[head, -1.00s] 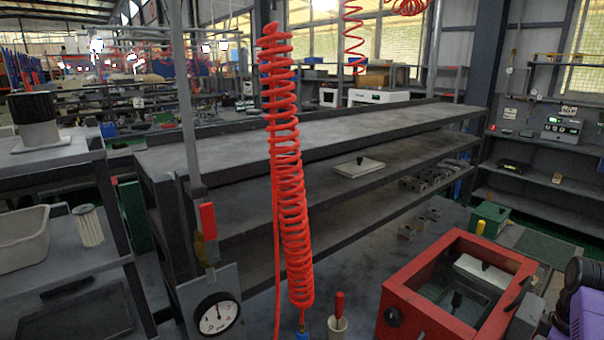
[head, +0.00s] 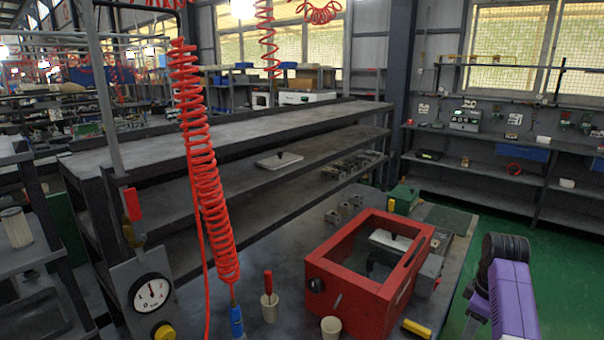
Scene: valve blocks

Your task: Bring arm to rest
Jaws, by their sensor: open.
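My purple and black arm (head: 512,295) shows at the lower right, to the right of the red box and near the bench's right edge. My gripper does not show in the head view. The open-topped red box (head: 340,275) stands on the grey bench. A pale block with a dark knob (head: 388,240) is inside it. Several small metal blocks (head: 345,208) sit on the bench behind the box, and more metal blocks (head: 352,163) sit on the shelf beyond.
A red coiled hose (head: 205,170) hangs left of the box. A round gauge (head: 151,292) is at lower left. A cup with a red-handled tool (head: 269,305), a pale cup (head: 330,327) and a green box (head: 404,198) stand on the bench. Green floor (head: 575,265) is clear at right.

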